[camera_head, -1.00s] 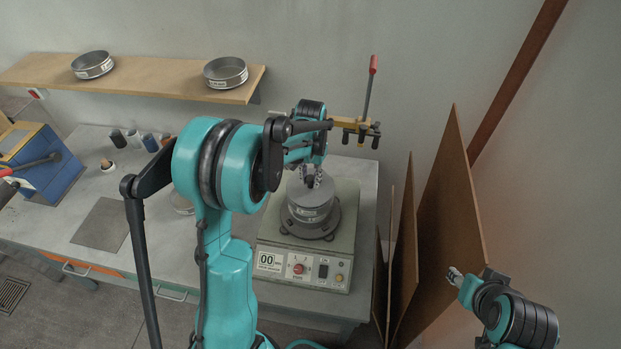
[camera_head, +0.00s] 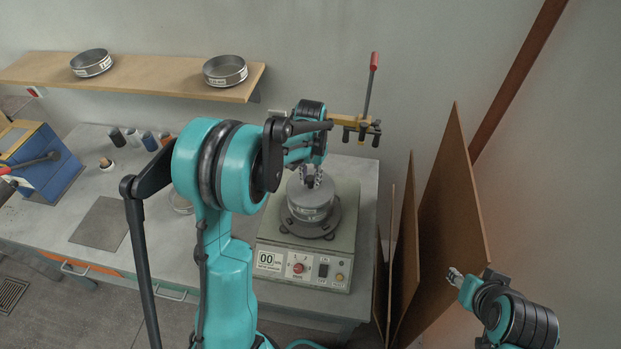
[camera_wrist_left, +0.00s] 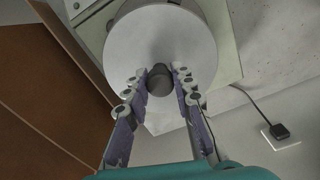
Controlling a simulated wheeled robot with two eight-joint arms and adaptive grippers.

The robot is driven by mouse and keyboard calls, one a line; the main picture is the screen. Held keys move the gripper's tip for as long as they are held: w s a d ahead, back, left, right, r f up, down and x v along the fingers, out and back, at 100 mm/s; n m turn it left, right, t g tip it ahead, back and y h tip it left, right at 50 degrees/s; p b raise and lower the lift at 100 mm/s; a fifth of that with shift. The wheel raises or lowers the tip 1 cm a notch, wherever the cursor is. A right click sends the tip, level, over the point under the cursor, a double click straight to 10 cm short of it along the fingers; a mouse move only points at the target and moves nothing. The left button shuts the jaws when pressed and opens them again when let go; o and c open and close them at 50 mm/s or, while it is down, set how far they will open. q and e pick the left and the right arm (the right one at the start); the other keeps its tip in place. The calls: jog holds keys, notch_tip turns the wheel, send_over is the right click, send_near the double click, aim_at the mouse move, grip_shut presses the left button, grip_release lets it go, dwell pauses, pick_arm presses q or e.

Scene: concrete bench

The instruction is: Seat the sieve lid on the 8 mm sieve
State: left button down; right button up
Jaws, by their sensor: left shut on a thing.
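The sieve lid (camera_wrist_left: 160,35) is a round grey disc with a dark knob (camera_wrist_left: 158,84) at its middle. My left gripper (camera_wrist_left: 159,80) is shut on that knob, one finger on each side. In the head view the left gripper (camera_head: 312,178) points down at the lid from above. The lid lies over the grey sieve (camera_head: 309,212) on the round plate of the shaker. From this angle I cannot tell whether the lid is fully flush with the rim. My right gripper (camera_head: 455,276) is at the lower right, away from the bench, and its finger gap is too small to judge.
The shaker (camera_head: 270,243) has a front panel with a display. A clamp with a red handle (camera_head: 373,62) stands behind it. Two sieves sit on the wall shelf (camera_head: 150,78). Brown boards (camera_head: 452,200) lean at the right of the bench. A grey mat (camera_head: 100,223) lies at left.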

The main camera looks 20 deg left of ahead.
aim_at(311, 178)
pick_arm(q)
jog(key=shift+f, duration=0.1)
jog(key=c, duration=1.2)
grip_release()
notch_tip(311, 178, up, 12)
